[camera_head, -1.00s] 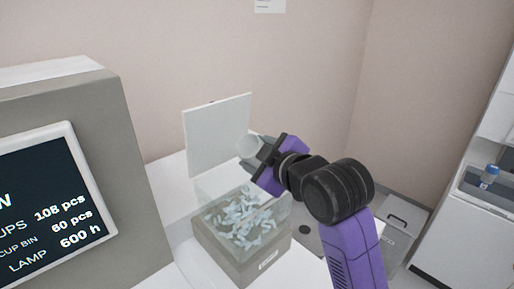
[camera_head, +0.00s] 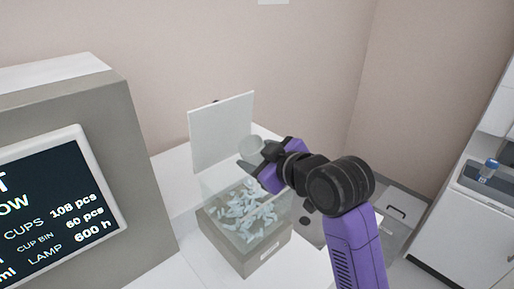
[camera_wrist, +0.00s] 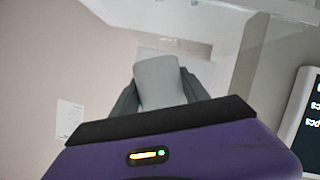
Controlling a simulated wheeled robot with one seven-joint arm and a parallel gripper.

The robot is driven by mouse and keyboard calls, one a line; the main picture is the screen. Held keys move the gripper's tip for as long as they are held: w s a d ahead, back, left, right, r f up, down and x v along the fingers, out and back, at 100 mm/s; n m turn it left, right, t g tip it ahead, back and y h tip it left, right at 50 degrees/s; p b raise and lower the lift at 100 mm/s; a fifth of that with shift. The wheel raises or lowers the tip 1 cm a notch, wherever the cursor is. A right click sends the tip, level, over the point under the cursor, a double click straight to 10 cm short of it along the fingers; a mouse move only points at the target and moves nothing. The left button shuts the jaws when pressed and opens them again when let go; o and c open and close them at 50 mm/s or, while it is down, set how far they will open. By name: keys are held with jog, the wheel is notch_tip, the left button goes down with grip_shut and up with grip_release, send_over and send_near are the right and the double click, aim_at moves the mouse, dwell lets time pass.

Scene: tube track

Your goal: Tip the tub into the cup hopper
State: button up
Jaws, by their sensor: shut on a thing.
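My gripper (camera_head: 262,158) is shut on a pale, rounded tub (camera_head: 250,149). In the wrist view the tub (camera_wrist: 160,82) sits between the two dark fingers; its contents cannot be seen. The cup hopper (camera_head: 244,254) is a grey box with clear upper walls, holding a heap of small pale pieces. Its white lid (camera_head: 222,132) stands open at the back. The tub is held above the far right part of the hopper, in front of the lid's right edge.
A large grey machine (camera_head: 125,160) with a screen (camera_head: 58,195) stands at the left. The white counter runs around the hopper. At the right is a white cabinet (camera_head: 465,215) with a blue-capped bottle (camera_head: 490,168). The wall is bare behind.

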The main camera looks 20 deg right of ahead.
jog(key=shift+a, duration=0.15)
jog(key=shift+m, duration=0.3)
jog(key=shift+p, duration=0.35)
jog(key=shift+s+a+m+y+p, duration=0.15)
jog(key=shift+a+m+y+p, duration=0.25)
jog(key=shift+m+y+p, duration=0.6)
jog(key=shift+s+a+f+m+g, duration=0.1)
jog(key=shift+a+f+m+g, duration=0.05)
jog(key=shift+a+m+g, duration=0.15)
